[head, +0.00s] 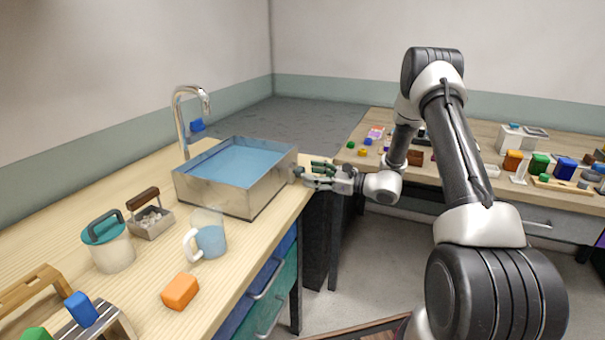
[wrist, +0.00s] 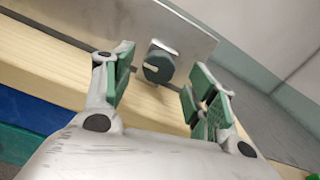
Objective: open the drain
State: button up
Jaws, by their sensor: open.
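A metal sink basin (head: 240,204) filled with blue water stands on the wooden counter in the head view. In the wrist view its side wall (wrist: 190,32) carries a dark round drain knob (wrist: 158,66) with a pale bar across its face. My gripper (head: 305,173) is at the basin's right wall in the head view. In the wrist view my gripper (wrist: 160,88) is open, with its green-padded fingers on either side of the knob, apart from it. The knob lies a little beyond the fingertips. The drain inside the basin is hidden under the water.
A curved faucet (head: 187,115) rises behind the basin. A glass jug (head: 210,236), an orange block (head: 180,291) and a lidded pot (head: 108,243) stand on the counter (head: 130,310). A second table (head: 375,168) with several small objects stands to the right.

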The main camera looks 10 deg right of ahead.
aim_at(302, 172)
jog(key=shift+x, duration=2.15)
jog(key=c, duration=1)
jog(key=shift+c, duration=0.2)
